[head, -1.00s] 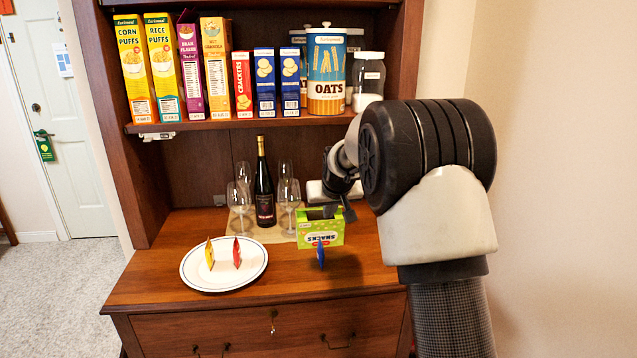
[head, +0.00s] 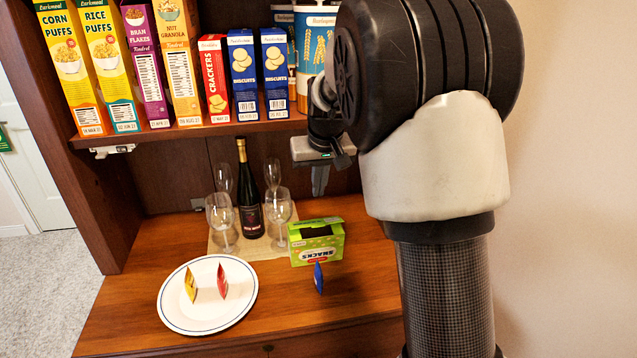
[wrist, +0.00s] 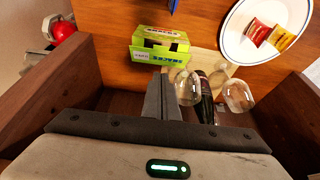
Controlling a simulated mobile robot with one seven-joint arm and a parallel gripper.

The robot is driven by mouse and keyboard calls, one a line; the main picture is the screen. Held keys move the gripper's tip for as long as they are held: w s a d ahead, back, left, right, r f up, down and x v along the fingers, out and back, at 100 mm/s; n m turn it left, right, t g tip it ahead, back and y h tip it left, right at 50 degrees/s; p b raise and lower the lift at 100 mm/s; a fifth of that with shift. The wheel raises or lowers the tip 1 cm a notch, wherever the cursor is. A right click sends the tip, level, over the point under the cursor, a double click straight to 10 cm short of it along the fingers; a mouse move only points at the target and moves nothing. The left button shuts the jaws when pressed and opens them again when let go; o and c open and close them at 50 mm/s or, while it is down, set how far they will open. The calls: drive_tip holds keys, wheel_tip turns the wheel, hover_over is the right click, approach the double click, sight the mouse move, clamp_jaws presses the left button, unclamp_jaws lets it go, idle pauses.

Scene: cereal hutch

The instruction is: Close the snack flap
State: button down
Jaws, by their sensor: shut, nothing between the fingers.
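The green snack box (head: 317,246) stands on the wooden counter, right of the wine glasses. Its green snack flap (head: 314,222) shows at the top, with a dark gap between it and the front face, so the flap is not flat shut. The wrist view also shows the box (wrist: 158,54) with a dark opening. My gripper (head: 319,190) is above and behind the box in the head view, apart from it. In the wrist view its fingers (wrist: 161,88) are together and empty, close below the box in the picture.
A dark wine bottle (head: 249,195) and several glasses stand left of the box. A blue packet (head: 318,278) is in front of it. A white plate (head: 180,313) with two packets lies left. A shelf of cereal boxes (head: 175,65) hangs above.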

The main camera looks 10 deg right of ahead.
hover_over(317, 225)
wheel_tip(317, 225, down, 6)
drive_tip(key=shift+r+b, duration=0.1)
drive_tip(key=shift+b, duration=0.25)
drive_tip(key=shift+s+f, duration=0.25)
drive_tip(key=shift+f, duration=0.3)
drive_tip(key=shift+s+f, duration=0.2)
drive_tip(key=shift+f, duration=0.35)
drive_tip(key=shift+s+f+b, duration=0.3)
drive_tip(key=shift+s+f, duration=0.05)
drive_tip(key=shift+f, duration=0.35)
drive_tip(key=shift+f, duration=0.1)
